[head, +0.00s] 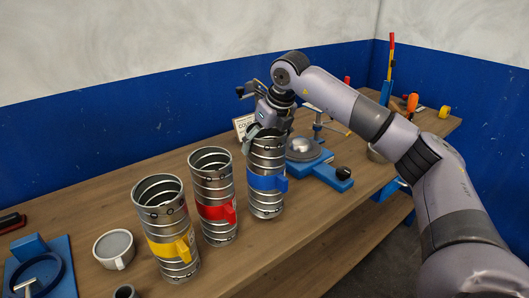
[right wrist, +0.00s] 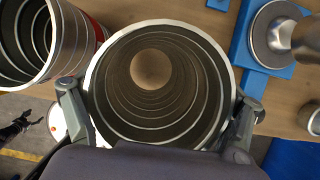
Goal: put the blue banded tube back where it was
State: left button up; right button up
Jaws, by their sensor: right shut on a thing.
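The blue banded tube (head: 266,183) is a ribbed metal cylinder, upright at the far end of a row of three. My right gripper (head: 267,132) is at its top rim and shut on it. In the right wrist view I look down its open mouth (right wrist: 152,135), with a finger on each side of the rim. Wood shows through its bottom. I cannot tell whether its base touches the bench or hangs just above. The red banded tube (head: 216,212) and the yellow banded tube (head: 172,250) stand upright nearer in the row. My left gripper is not identifiable.
A blue clamp fixture (head: 325,174) with a round metal top sits close to the blue tube's right. A small sign (head: 243,123) stands behind it. A grey cup (head: 114,249) and a blue fixture (head: 62,270) lie to the left. The front right bench is bare.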

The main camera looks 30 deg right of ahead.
notch_tip(320, 180, down, 4)
jog(key=shift+r, duration=0.2)
jog(key=o, duration=1.8)
jog(key=shift+f, duration=0.15)
jog(key=shift+c, duration=0.2)
jog(key=b+v, duration=0.1)
jog(key=v, duration=1.1)
jog(key=shift+b, duration=0.3)
